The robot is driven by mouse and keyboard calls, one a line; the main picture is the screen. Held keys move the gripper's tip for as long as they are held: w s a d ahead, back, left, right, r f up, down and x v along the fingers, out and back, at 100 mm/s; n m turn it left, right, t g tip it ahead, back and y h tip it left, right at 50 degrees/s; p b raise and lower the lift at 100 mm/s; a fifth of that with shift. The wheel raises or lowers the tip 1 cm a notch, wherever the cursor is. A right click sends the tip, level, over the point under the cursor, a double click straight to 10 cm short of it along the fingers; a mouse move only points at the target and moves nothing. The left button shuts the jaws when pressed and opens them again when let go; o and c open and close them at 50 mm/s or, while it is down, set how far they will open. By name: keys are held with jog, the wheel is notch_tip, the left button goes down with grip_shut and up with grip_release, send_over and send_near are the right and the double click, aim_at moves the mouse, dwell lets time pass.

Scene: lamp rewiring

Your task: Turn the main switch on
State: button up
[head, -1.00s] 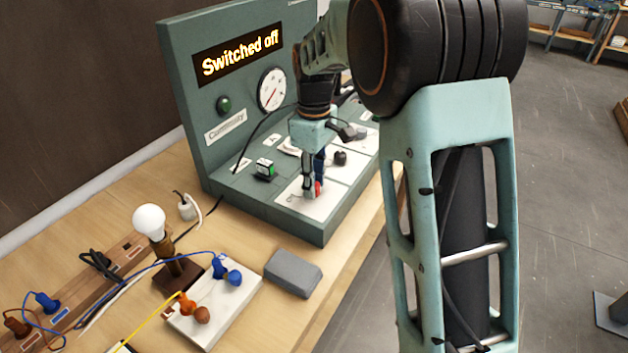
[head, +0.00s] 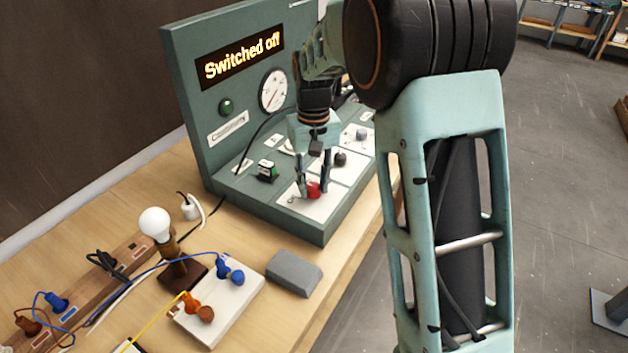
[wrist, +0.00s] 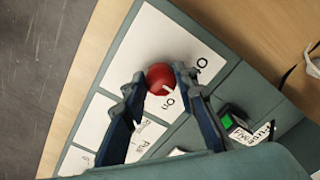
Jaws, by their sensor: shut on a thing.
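The main switch is a red round knob (head: 314,190) on a white plate (head: 300,204) at the front of the green test panel (head: 235,110). In the wrist view the red knob (wrist: 160,78) has a white pointer mark toward its lower right, near the word "On". My gripper (head: 313,190) points down over the knob. Its two fingers (wrist: 153,82) are shut on the knob, one on each side. The panel's display (head: 240,55) reads "Switched off".
A grey block (head: 293,273), a bulb on a stand (head: 155,223) and a white board with plugs (head: 222,305) lie on the bench in front.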

aim_at(313, 188)
jog(key=m+p, duration=0.1)
jog(key=m, duration=0.3)
jog(key=shift+a+r+m, duration=0.1)
jog(key=shift+m, duration=0.2)
jog(key=shift+w+m+p, duration=0.1)
jog(key=shift+m+p, duration=0.25)
jog(key=shift+m, duration=1.45)
jog(key=o, duration=1.2)
jog(key=shift+c, duration=0.2)
notch_tip(313, 188, up, 12)
jog(key=shift+m, duration=0.3)
